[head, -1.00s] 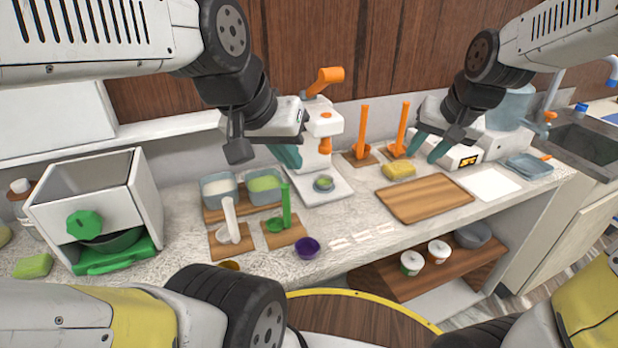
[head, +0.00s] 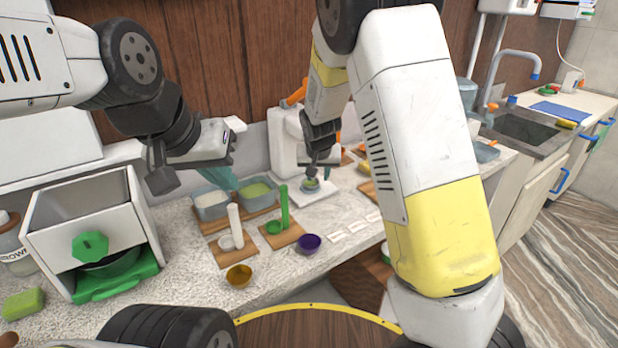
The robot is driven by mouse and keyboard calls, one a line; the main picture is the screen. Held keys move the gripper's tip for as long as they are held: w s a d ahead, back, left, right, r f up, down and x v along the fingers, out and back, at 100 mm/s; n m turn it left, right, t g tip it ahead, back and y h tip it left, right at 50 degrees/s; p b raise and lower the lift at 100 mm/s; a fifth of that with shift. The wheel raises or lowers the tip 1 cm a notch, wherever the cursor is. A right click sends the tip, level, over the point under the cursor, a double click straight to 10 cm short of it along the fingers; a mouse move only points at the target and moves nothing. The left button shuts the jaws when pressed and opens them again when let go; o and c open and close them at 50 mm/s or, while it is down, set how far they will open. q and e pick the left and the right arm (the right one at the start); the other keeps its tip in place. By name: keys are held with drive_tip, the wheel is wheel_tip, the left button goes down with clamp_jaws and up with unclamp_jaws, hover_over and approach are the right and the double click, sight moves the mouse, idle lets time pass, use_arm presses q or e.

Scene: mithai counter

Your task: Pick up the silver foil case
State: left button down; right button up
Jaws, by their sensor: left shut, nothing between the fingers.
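A small round case, greyish with green in it (head: 311,185), sits on the white plate of the orange-and-white machine (head: 284,142); it looks like the silver foil case, though it is small and partly covered. My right gripper (head: 313,177) points down right above it; its fingers are too small and hidden to tell whether they are open or touch the case. My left gripper (head: 222,180) is shut and empty, over the back of the tubs. A purple case (head: 309,243) and a gold case (head: 239,276) stand on the counter's front part.
Tubs with white (head: 211,201) and green (head: 257,191) contents stand on a wooden stand. White (head: 236,226) and green (head: 285,212) scoops rest on wooden boards in front. A white box with a green knob (head: 90,246) is at left. My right arm hides much of the counter's right side.

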sight(318, 182)
drive_tip(key=x, duration=0.3)
drive_tip(key=shift+f, duration=0.3)
clamp_jaws()
